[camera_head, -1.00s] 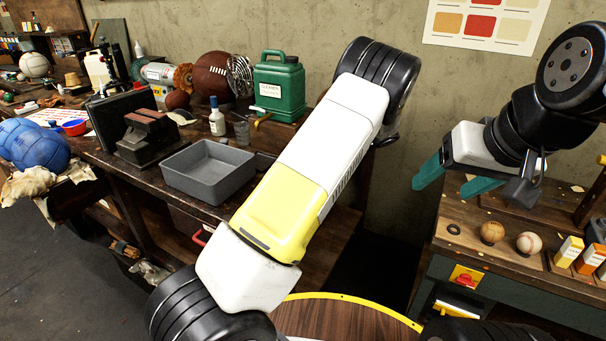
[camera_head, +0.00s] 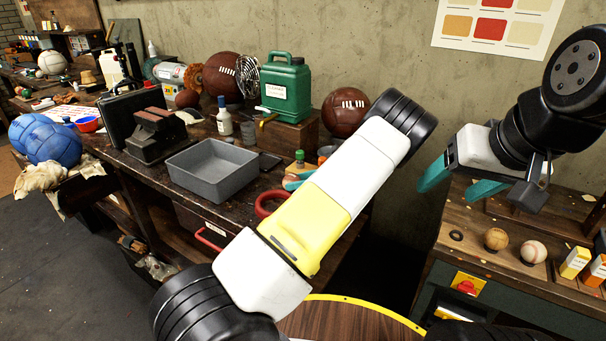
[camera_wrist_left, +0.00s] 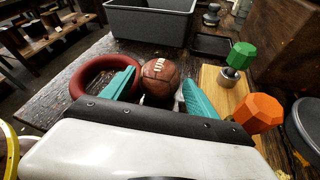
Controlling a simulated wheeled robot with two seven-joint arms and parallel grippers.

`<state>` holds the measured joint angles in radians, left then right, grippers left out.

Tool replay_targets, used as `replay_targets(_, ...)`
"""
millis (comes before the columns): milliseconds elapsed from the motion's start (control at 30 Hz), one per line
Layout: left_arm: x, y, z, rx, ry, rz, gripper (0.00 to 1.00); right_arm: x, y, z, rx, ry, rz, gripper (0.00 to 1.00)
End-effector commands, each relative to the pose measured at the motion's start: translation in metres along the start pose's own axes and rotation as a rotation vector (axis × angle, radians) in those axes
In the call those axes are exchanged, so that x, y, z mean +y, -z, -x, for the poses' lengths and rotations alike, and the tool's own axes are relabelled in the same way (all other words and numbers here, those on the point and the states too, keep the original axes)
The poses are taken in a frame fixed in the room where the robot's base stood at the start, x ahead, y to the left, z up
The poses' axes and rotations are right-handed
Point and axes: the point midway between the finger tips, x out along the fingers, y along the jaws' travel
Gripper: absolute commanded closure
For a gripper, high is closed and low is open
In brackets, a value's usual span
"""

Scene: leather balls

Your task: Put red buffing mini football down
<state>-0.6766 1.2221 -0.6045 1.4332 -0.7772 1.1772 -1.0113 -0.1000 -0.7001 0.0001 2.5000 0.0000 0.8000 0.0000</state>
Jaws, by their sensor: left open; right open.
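The red-brown mini football (camera_wrist_left: 160,80) with white laces shows in the left wrist view on the dark worktop, between the fingers of my left gripper (camera_wrist_left: 157,76). The teal fingers are spread, with the ball's front bottom hidden by the gripper body. I cannot tell whether a finger touches it. In the head view my left forearm hides this ball and the left gripper. My right gripper (camera_head: 461,187) is open and empty, with teal fingers apart, above the right bench.
A red ring (camera_wrist_left: 92,76) lies left of the ball; a wooden block (camera_wrist_left: 222,100) with green and orange knobs stands right. A grey tray (camera_head: 212,170) is behind. Larger brown footballs (camera_head: 345,111) stand by the green canister (camera_head: 286,88). Baseballs (camera_head: 533,251) sit on the right bench.

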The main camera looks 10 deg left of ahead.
Motion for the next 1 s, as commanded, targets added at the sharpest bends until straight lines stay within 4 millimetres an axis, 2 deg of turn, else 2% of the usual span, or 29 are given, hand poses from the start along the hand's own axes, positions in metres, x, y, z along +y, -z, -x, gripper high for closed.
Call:
replay_targets(233,0.000,0.000,-0.002,0.000,0.001,0.001,0.32,0.000,0.000,0.000,0.000,0.000,0.000,0.33)
replay_targets(500,0.000,0.000,-0.001,0.001,0.001,0.001,0.85,0.000,0.000,0.000,0.000,0.000,0.000,0.33)
replay_targets(833,0.000,-0.003,0.000,0.001,0.001,0.002,0.87,0.000,0.000,0.000,0.000,0.000,0.000,0.33)
replay_targets(1000,0.003,-0.017,0.006,0.002,0.002,0.004,0.87,0.000,0.000,0.000,0.000,0.000,0.000,0.33)
